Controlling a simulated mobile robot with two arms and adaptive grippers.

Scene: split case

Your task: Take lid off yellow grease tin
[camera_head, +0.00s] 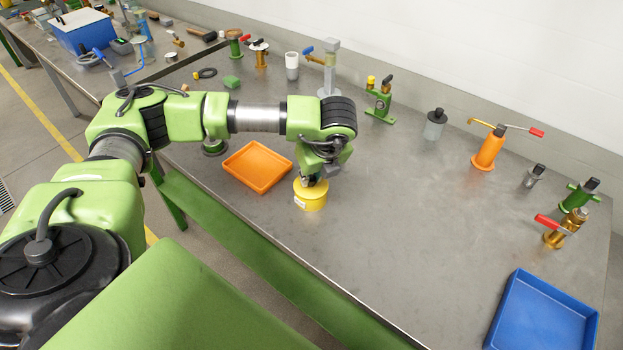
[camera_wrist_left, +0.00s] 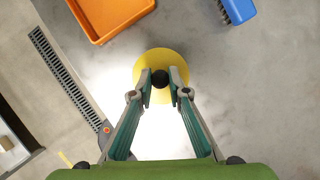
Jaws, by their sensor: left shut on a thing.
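The yellow grease tin (camera_head: 311,198) stands upright on the metal workbench near its front edge, with a pale label on its side. In the left wrist view its round yellow lid (camera_wrist_left: 160,57) shows from above, with a dark knob (camera_wrist_left: 160,78) in the middle. My left gripper (camera_head: 312,180) points down over the tin. In the left wrist view its fingertips (camera_wrist_left: 160,85) are shut on the lid's knob from both sides. I cannot tell whether there is a gap between lid and tin. My right gripper is not in view.
An orange tray (camera_head: 258,167) lies just left of the tin. A blue tray (camera_head: 543,315) lies at the front right. Green, orange and grey fittings, including an orange valve (camera_head: 488,150), stand along the back and right. The bench right of the tin is clear.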

